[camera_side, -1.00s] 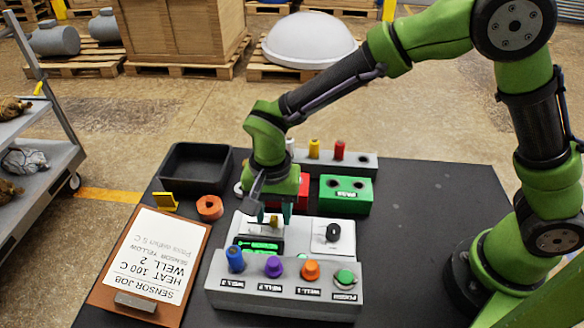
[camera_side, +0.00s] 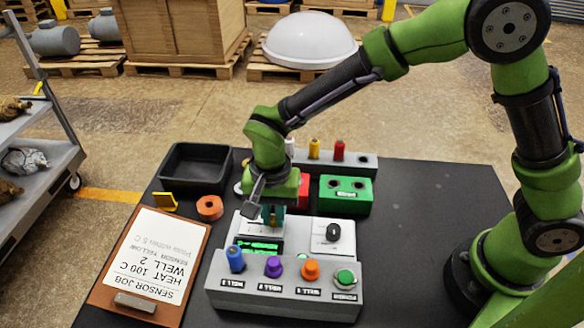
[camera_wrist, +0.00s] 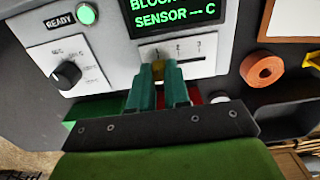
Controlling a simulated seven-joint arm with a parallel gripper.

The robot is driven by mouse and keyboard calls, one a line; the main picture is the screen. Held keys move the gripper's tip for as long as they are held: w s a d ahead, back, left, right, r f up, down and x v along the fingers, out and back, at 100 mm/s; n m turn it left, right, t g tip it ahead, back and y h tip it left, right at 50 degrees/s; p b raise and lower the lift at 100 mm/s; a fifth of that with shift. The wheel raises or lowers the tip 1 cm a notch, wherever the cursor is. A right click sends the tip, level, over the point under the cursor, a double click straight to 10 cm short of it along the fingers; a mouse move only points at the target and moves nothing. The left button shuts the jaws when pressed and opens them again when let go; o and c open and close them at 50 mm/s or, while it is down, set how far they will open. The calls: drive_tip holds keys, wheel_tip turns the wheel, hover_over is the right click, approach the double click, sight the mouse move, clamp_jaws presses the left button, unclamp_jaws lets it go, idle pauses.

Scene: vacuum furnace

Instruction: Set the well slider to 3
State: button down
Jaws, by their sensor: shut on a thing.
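The well slider (camera_wrist: 158,68) is a small brass-yellow knob in a dark slot on a white panel, below the marks 1, 2 and 3. It stands near the left end of the slot, by the 1 mark. My gripper (camera_wrist: 166,88) has its teal fingers shut on the knob, one on each side. In the side view my gripper (camera_side: 273,214) points down at the back of the grey console (camera_side: 230,300), and its fingers hide the knob.
A display (camera_wrist: 177,12) with green text lies beside the slider, reading "SENSOR --- C". A black dial (camera_wrist: 66,74) and a lit green READY lamp (camera_wrist: 86,14) are nearby. A clipboard (camera_side: 160,262) reads WELL 2. Coloured plugs (camera_side: 273,267) line the console's front.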

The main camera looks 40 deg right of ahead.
sight(248, 223)
drive_tip(key=shift+w+a+r, duration=0.1)
drive_tip(key=shift+w+a, duration=1.85)
drive_tip(key=c, duration=1.1)
unclamp_jaws()
wheel_tip(248, 223, up, 17)
drive_tip(key=shift+s+f, duration=0.1)
